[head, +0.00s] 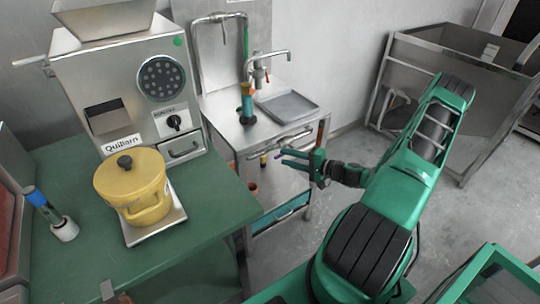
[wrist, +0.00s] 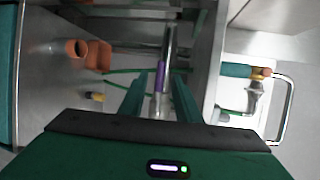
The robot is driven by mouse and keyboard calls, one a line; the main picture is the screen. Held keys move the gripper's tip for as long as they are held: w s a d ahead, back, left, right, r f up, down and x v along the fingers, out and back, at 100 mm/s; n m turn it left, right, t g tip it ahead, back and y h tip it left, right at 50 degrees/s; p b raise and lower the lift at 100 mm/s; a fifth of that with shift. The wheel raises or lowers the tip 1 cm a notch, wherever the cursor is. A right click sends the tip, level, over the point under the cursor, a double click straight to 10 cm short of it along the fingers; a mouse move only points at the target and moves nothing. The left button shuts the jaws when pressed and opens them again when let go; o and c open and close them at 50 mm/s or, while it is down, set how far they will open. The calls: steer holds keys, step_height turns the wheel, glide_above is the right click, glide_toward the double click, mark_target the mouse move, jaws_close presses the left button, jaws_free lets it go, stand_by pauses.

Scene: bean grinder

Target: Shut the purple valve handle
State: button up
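The purple valve handle (head: 264,160) shows as a small purple piece at the front of the steel sink unit, left of my gripper (head: 284,158) in the head view. In the wrist view the purple handle (wrist: 162,80) is a sleeve on a metal rod, seen between the two green fingers of my gripper (wrist: 160,85). The fingers are spread, with gaps on both sides of the rod. I see no clear contact. Where the rod meets its valve is hard to make out.
The steel sink unit (head: 282,128) carries taps and a grey tray (head: 287,106). Terracotta cups (wrist: 76,48) are at the left in the wrist view. The green table (head: 90,245) holds the grinder (head: 110,75) and a yellow pot (head: 140,195). Open floor lies right of the unit.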

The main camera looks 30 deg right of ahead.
steer(key=x, duration=0.8)
steer(key=shift+f, duration=0.1)
jaws_close()
